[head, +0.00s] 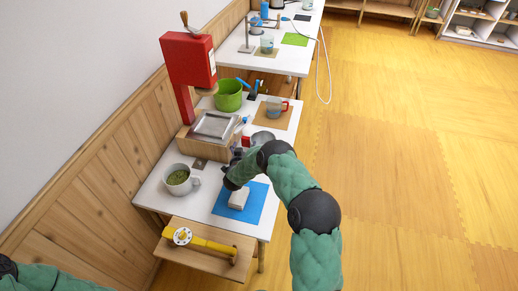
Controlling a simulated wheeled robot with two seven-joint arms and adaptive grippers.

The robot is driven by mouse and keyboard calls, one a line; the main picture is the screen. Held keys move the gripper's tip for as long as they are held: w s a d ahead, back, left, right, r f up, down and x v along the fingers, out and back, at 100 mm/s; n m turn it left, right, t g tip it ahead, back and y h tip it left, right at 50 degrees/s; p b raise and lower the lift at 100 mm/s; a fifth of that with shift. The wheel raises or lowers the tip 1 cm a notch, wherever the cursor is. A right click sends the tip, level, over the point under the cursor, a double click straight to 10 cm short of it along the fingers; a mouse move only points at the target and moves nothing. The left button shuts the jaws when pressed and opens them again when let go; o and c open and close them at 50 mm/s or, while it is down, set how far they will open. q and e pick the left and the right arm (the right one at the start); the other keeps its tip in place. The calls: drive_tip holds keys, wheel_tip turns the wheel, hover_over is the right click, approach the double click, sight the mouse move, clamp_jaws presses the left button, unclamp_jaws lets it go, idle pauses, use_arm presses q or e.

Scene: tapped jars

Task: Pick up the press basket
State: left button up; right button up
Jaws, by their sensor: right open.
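I cannot tell for sure which thing is the press basket. A green round open vessel (228,95) stands beside the red press (188,70), behind the steel tray (213,126). A grey cup (182,180) with green contents stands at the table's left. My right arm reaches in from the lower right over the table. Its dark gripper (239,155) is open, near the tray's front right, apart from the green vessel. The forearm partly hides the gripper and what lies beside it. Of my left arm only a part shows at the lower left corner; its gripper is out of view.
A blue mat (256,208) with a pale block (239,198) lies at the table's front. A wooden board with a yellow tool (200,241) is nearer. A cup (274,110) stands on a brown mat (288,119). A second white table stands behind; the floor at right is clear.

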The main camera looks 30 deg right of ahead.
sight(247, 143)
drive_tip(key=b+x, duration=0.1)
drive_tip(key=x, duration=0.1)
drive_tip(key=b+x, duration=0.1)
drive_tip(key=x, duration=0.1)
drive_tip(key=shift+w+a+f+b, duration=0.1)
drive_tip(key=shift+a+f+b, duration=0.15)
drive_tip(key=shift+f+b, duration=0.05)
drive_tip(key=shift+w+d, duration=0.45)
drive_tip(key=shift+c, duration=0.3)
drive_tip(key=c, duration=1.4)
drive_tip(key=o, duration=1.5)
drive_tip(key=shift+c, duration=0.2)
